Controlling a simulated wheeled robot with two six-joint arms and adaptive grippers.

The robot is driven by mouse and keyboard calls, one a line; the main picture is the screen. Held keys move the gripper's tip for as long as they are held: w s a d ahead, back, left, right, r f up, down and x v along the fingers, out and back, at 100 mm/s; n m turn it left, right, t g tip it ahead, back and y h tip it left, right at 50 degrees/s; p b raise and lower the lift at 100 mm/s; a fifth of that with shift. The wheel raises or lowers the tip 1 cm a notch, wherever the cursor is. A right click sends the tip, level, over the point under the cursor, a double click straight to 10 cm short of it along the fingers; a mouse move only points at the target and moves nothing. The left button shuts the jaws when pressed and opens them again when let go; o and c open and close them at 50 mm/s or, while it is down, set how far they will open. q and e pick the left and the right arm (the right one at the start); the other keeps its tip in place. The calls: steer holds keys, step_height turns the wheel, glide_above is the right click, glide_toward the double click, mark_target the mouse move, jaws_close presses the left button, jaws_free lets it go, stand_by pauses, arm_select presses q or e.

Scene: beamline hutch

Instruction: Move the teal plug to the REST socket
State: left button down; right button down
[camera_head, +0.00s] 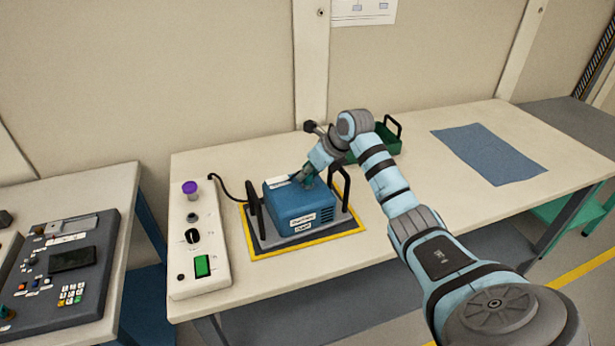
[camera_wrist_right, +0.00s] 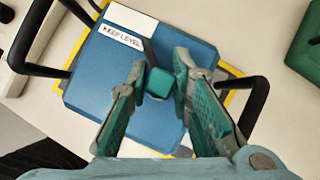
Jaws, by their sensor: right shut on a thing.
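The teal plug (camera_wrist_right: 160,83) shows in the right wrist view as a small teal block between the fingertips of my right gripper (camera_wrist_right: 161,80), over the top of a blue box (camera_wrist_right: 85,75). The right gripper is shut on it. In the head view the right gripper (camera_head: 306,177) reaches down to the top of the blue box (camera_head: 300,205), and the plug is hard to tell from the teal fingers. I cannot tell whether the plug sits in a socket or is held just above the box. No REST label is readable. My left gripper is not in view.
The box has black side handles and stands on a yellow-edged mat (camera_head: 262,248). Left of it is a white control panel (camera_head: 205,262) with a purple knob and green switch. A green tray (camera_head: 378,147) stands behind my arm. A blue cloth (camera_head: 488,153) lies at the right.

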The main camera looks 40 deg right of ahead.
steer(key=shift+r+p, duration=3.35)
steer(key=shift+r, duration=0.2)
steer(key=shift+f, duration=0.1)
